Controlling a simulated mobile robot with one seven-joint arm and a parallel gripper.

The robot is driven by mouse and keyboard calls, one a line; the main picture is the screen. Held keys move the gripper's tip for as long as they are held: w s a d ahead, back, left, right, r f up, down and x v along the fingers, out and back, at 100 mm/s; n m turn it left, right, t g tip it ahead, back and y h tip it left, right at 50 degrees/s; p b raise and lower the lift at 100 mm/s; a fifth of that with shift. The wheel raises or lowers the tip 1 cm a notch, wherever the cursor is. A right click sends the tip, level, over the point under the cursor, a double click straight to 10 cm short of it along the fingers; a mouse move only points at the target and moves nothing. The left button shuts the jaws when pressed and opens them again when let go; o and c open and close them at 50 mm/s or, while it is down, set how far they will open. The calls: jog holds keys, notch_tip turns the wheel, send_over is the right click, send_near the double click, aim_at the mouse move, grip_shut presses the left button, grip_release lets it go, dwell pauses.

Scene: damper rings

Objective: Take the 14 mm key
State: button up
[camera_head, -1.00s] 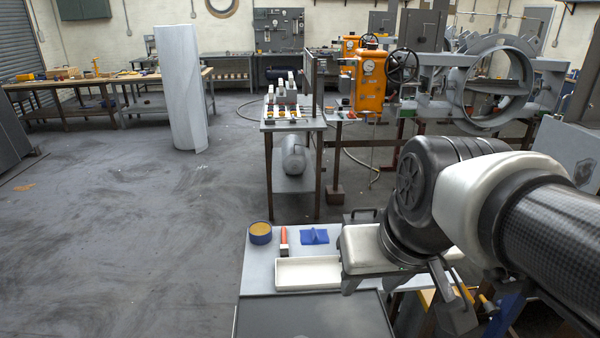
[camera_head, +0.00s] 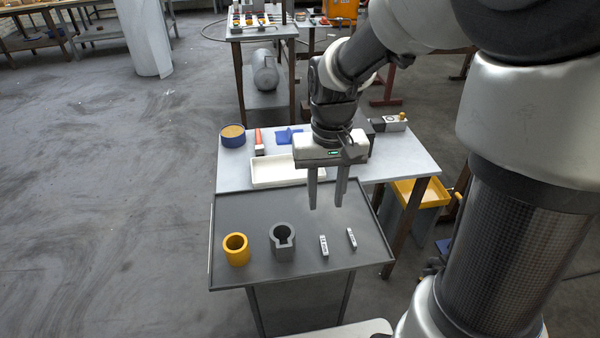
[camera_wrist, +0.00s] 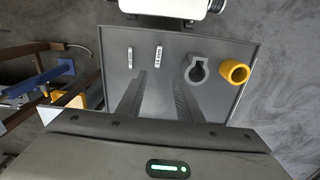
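Two small pale keys with dark markings lie apart on a dark grey tray table (camera_head: 228,270). The left key (camera_head: 323,245) looks slightly bigger than the right key (camera_head: 351,238). The markings are too small to read, so I cannot tell which is 14 mm. In the wrist view the order is reversed: the left key is at the right (camera_wrist: 158,56), the right key at the left (camera_wrist: 130,57). My gripper (camera_head: 327,206) points down above the tray, behind the keys in the head view. Its two fingers are apart with nothing between them.
A grey slotted ring (camera_head: 282,242) and a yellow ring (camera_head: 236,249) stand on the tray left of the keys. Behind is a pale table (camera_head: 420,165) with a white tray (camera_head: 262,172), a blue tin (camera_head: 233,136) and a blue item. The tray has a raised rim.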

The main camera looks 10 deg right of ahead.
jog(key=b, duration=0.2)
send_over(323, 242)
jog(key=f, duration=0.9)
jog(key=shift+s+a+f, duration=0.1)
jog(key=shift+s+f, duration=0.1)
jog(key=shift+f, duration=0.2)
jog(key=shift+w+f+b, duration=0.2)
jog(key=shift+f+b, duration=0.35)
jog(key=shift+f, duration=2.2)
grip_shut()
